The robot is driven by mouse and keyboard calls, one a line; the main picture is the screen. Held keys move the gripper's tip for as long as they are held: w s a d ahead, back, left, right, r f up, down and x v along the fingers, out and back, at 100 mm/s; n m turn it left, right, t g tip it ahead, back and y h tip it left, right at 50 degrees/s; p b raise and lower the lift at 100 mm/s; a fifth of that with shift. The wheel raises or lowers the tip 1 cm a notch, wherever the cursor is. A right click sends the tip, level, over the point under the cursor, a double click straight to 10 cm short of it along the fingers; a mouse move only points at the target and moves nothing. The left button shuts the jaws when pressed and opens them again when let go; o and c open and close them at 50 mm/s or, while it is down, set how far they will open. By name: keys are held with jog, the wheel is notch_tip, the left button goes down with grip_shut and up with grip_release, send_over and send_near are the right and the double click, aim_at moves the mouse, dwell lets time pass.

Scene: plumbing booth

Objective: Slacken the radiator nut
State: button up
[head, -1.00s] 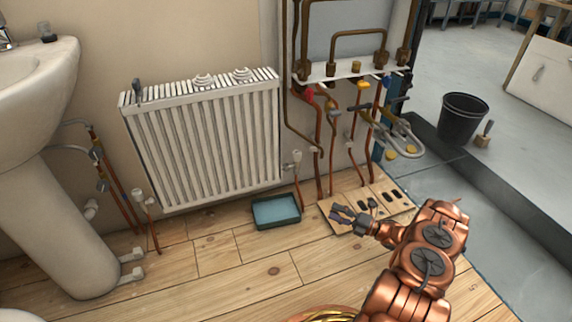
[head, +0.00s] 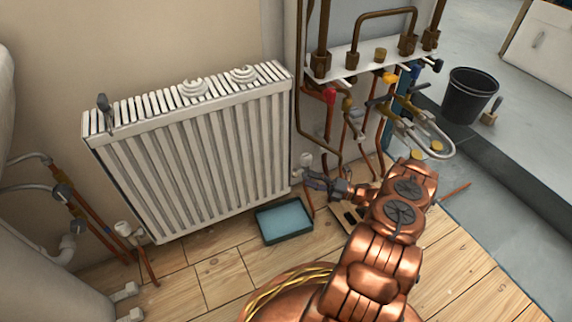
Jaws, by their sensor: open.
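The white radiator (head: 195,150) stands against the wall at left of centre in the head view. A white-capped valve (head: 305,160) sits at its lower right corner on a copper pipe. A second white-capped valve (head: 124,229) is at its lower left corner. The nut itself is too small to make out at either valve. My gripper (head: 312,182) is open, its fingers pointing left, just below and beside the right valve. I cannot tell whether it touches the valve or its pipe.
Copper pipes and a manifold (head: 375,55) with coloured valves rise at right. A black bucket (head: 470,95) stands farther back.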

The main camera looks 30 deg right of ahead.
aim_at(294, 171)
jog(key=b+x, duration=0.3)
jog(key=x, duration=0.3)
jog(key=shift+d+f, duration=0.1)
jog(key=shift+f, duration=0.05)
jog(key=shift+x, duration=0.8)
